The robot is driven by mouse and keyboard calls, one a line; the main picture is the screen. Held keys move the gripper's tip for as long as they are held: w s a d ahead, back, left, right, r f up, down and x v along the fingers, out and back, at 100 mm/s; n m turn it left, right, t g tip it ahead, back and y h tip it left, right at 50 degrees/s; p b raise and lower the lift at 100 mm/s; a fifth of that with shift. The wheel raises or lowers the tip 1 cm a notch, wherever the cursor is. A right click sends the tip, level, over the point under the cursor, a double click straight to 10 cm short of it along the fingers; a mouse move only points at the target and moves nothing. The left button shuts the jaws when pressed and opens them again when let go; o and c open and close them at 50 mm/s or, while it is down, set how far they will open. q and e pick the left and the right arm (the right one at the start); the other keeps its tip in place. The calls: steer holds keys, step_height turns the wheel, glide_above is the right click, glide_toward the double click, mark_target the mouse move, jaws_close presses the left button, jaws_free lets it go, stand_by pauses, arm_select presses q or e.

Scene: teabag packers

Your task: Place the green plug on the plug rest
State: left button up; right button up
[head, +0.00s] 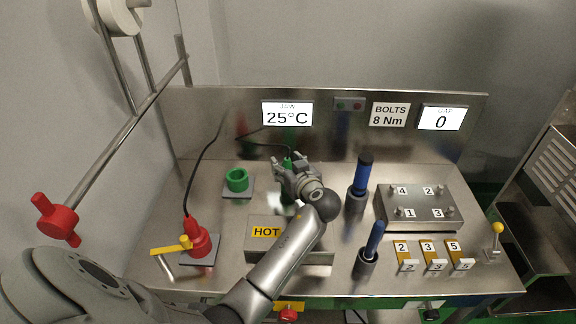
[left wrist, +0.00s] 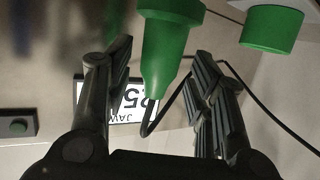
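The green plug (head: 288,162) shows in part behind my left gripper (head: 287,172), with a black cable running from its top. In the left wrist view the green plug (left wrist: 165,50) is tapered and lies between the two fingers of my left gripper (left wrist: 160,80). The fingers are apart, with a small gap visible on the left side; contact on the right is unclear. A green ring on a grey square plate, apparently the plug rest (head: 237,181), stands empty to the left. The green ring (left wrist: 272,30) also shows in the left wrist view. What is under the plug is hidden. My right gripper is out of view.
Two blue-handled tools (head: 362,172) and a bolt block (head: 424,208) are to the right.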

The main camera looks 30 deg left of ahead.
arm_select(q)
steer(key=shift+r, duration=0.1)
steer(key=shift+r+p, duration=0.15)
steer(key=shift+p, duration=0.15)
steer(key=p+v, duration=0.2)
steer(key=v, duration=1)
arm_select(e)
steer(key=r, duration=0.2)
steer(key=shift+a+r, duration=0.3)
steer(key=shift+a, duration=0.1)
